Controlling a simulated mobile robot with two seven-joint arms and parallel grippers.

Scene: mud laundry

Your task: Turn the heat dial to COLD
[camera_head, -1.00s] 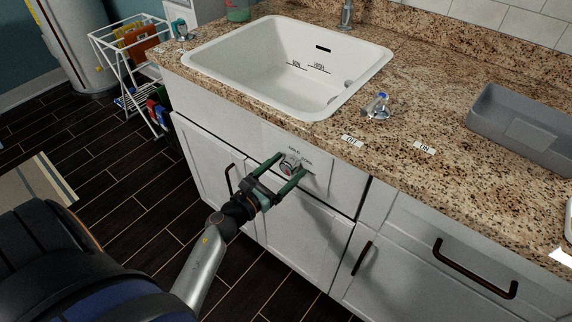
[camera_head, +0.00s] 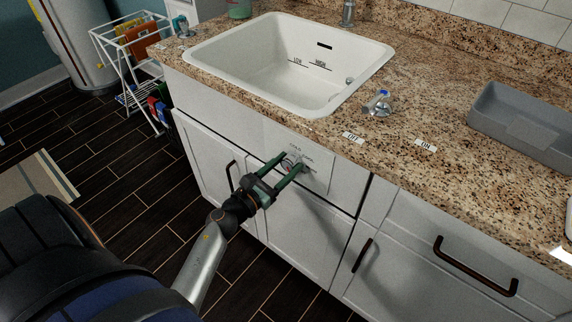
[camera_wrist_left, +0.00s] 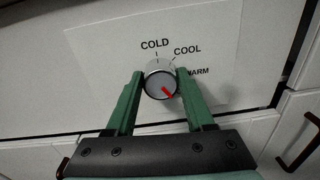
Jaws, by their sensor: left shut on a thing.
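The heat dial (camera_wrist_left: 160,82) is a round silver-grey knob on a white label plate on the cabinet front below the sink. In the left wrist view the plate reads COLD above the dial, COOL to its upper right and WARM to its right, partly covered. The dial's red mark points to the lower right, away from COLD. My left gripper (camera_wrist_left: 161,76) is shut on the dial, with one green finger on each side. In the head view the gripper (camera_head: 293,163) largely hides the dial. My right gripper is not in view.
The white sink (camera_head: 215,50) sits in the granite counter above. Dark cabinet handles (camera_head: 470,268) stick out to the right. A white rack (camera_head: 125,50) stands at the back left.

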